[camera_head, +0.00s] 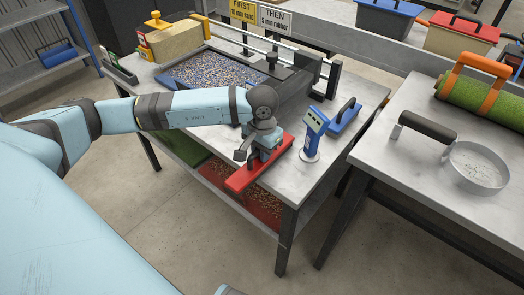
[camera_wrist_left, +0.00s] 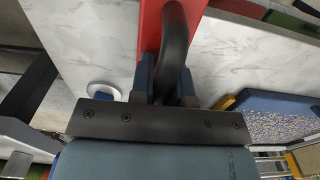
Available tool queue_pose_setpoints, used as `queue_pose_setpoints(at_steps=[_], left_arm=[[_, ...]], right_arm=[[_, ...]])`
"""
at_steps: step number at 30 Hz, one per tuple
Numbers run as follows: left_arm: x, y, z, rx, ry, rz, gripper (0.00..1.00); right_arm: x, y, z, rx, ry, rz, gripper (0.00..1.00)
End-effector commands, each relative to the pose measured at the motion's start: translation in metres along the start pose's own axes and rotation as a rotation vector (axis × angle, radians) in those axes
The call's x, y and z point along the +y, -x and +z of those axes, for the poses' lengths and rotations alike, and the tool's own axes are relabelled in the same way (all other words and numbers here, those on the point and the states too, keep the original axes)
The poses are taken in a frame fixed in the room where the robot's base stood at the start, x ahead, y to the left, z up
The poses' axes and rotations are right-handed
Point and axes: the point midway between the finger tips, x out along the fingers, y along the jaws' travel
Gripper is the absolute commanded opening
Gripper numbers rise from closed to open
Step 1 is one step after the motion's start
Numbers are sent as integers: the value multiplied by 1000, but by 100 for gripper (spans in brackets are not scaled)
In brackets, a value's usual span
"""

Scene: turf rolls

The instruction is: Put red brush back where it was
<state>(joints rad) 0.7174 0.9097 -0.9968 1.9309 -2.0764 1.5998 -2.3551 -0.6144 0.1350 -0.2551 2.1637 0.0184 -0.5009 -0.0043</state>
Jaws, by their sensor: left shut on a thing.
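The red brush (camera_head: 240,181) is a long red block with a black arched handle. It lies across the front edge of the left metal table (camera_head: 329,166) in the head view, with its near-left end out past the edge. I cannot tell whether it touches the tabletop. My left gripper (camera_head: 261,151) is above its middle and shut on the handle. In the left wrist view the fingers (camera_wrist_left: 166,82) sit either side of the black handle (camera_wrist_left: 174,45), with the red block (camera_wrist_left: 150,28) beyond. My right gripper is not in view.
A blue handheld device (camera_head: 314,130) on a round base and a blue-handled block (camera_head: 344,115) stand right of the brush. A tray of gravel (camera_head: 215,72) lies behind my arm. A sieve (camera_head: 478,167) and a turf roll (camera_head: 480,98) are on the right table.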

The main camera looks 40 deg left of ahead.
Motion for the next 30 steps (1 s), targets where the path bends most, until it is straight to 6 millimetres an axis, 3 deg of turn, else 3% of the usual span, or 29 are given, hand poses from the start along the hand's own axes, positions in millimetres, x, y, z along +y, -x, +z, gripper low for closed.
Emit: queue_pose_setpoints(at_steps=[1, 4, 16, 30], left_arm=[[0, -2, 0, 0, 0, 0, 21], [0, -1, 0, 0, 0, 0, 42], [0, 8, 0, 1, 0, 0, 42], [0, 102, -1, 4, 0, 0, 42]], right_arm=[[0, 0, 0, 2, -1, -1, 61], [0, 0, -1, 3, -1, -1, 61], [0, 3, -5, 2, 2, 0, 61], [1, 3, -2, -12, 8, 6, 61]])
